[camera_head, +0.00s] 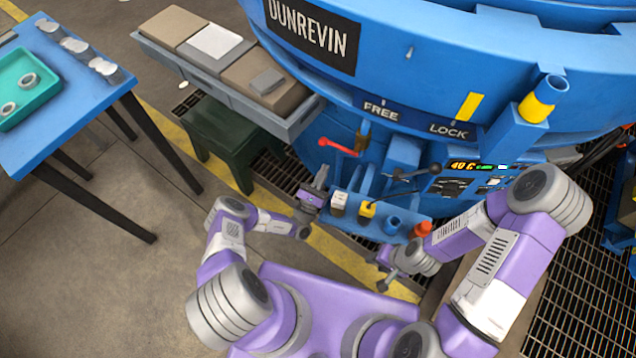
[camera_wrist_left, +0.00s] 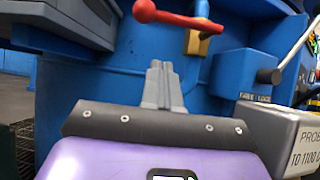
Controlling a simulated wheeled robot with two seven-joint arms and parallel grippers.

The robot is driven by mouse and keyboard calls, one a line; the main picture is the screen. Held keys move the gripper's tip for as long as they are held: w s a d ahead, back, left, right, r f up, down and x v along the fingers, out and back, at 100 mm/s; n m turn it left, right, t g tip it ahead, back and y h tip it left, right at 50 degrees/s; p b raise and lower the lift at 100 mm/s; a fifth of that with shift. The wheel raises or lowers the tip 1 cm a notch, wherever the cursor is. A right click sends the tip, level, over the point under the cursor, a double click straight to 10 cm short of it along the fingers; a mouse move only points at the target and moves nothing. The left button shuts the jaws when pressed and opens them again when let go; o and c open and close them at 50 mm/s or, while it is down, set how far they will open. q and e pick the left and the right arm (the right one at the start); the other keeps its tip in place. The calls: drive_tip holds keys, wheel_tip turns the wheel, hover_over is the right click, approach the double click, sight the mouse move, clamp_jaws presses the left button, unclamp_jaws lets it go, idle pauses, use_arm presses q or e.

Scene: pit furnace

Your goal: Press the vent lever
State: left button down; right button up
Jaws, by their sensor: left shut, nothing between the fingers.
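A red-handled lever (camera_head: 338,146) sticks out to the left from a brass-coloured mount on the blue furnace front. In the left wrist view the same red lever (camera_wrist_left: 175,18) runs across the top, from a round knob at left to a yellow mount at right. No label naming it as the vent lever is readable. My left gripper (camera_head: 322,172) is below and slightly left of the lever, apart from it. In the left wrist view my left gripper's fingers (camera_wrist_left: 160,68) are together and empty, pointing toward the furnace under the lever. My right gripper (camera_head: 384,277) is low, in front of the small shelf; its fingers are unclear.
A blue shelf (camera_head: 345,226) with small items juts out right of my left gripper. A dark lever with a ball knob (camera_wrist_left: 269,76) stands to the right. A grey tray bench (camera_head: 225,95) lies left.

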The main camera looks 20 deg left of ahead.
use_arm(q)
drive_tip(key=w+r, duration=0.3)
drive_tip(key=r, duration=0.2)
drive_tip(key=shift+w+d+r, duration=0.2)
drive_tip(key=shift+d+r, duration=0.2)
drive_tip(key=shift+a+r+m+g+h+p, duration=0.1)
drive_tip(key=shift+r+m+g+h+p, duration=0.1)
drive_tip(key=shift+m+h, duration=0.4)
drive_tip(key=shift+a+r+m+g+h+p, duration=0.15)
drive_tip(key=shift+m+h, duration=0.25)
drive_tip(key=shift+m, duration=0.4)
